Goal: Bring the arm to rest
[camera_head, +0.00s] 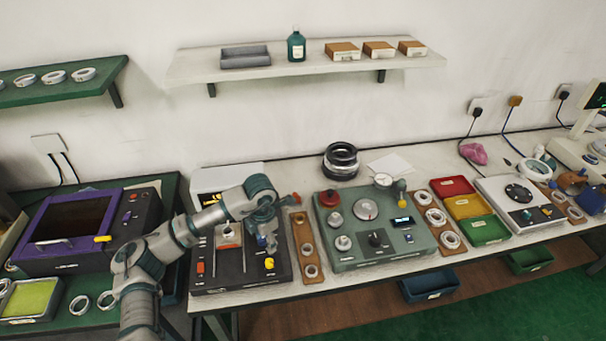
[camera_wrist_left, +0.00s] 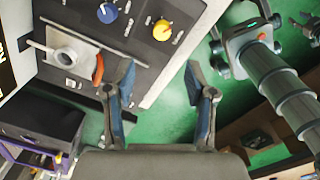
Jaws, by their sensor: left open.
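My left arm comes in from the left, bent at the elbow over the bench. My left gripper (camera_head: 268,232) hangs above the black device panel (camera_head: 215,273), near its right side. In the left wrist view, the left gripper (camera_wrist_left: 160,85) has its two fingers spread apart, with nothing between them. Beyond the fingers there show the panel's edge and green floor. My right gripper is in neither view.
A brown strip with rings (camera_head: 303,245) and a grey-green device (camera_head: 370,258) stand right of the gripper. A purple-framed box (camera_head: 70,234) is on the left. Red, yellow and green trays (camera_head: 488,230) lie farther right. A wall shelf (camera_head: 215,73) hangs above.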

